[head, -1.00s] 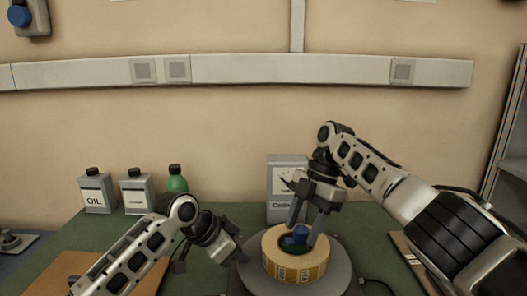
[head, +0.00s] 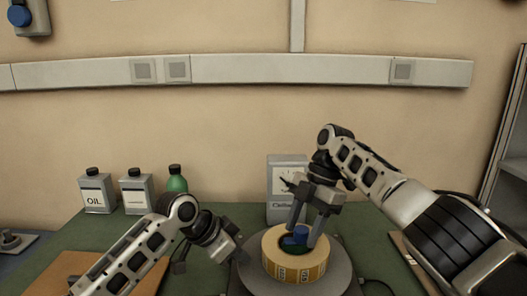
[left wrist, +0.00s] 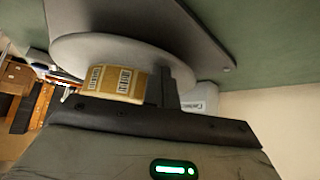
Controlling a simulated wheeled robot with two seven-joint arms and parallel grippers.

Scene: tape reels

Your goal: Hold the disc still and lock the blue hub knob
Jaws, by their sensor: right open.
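The grey disc (head: 341,272) lies flat and carries a tan tape reel (head: 313,265) with printed labels. The blue hub knob (head: 297,236) stands in the reel's centre. My right gripper (head: 301,234) is above the hub with its fingers apart, one on each side of the knob. Contact with the knob is not clear. My left gripper (head: 236,255) is low at the disc's left edge. In the left wrist view, the disc (left wrist: 75,48) and reel (left wrist: 118,81) show close beyond the gripper body; whether its jaws grip the rim is hidden.
A grey box with a dial (head: 284,180) stands behind the disc. An oil can (head: 95,194), a second can (head: 136,193) and a green bottle (head: 176,181) stand at back left. A brown board (head: 62,272) lies at front left. Green tabletop (head: 235,212) is clear behind the left arm.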

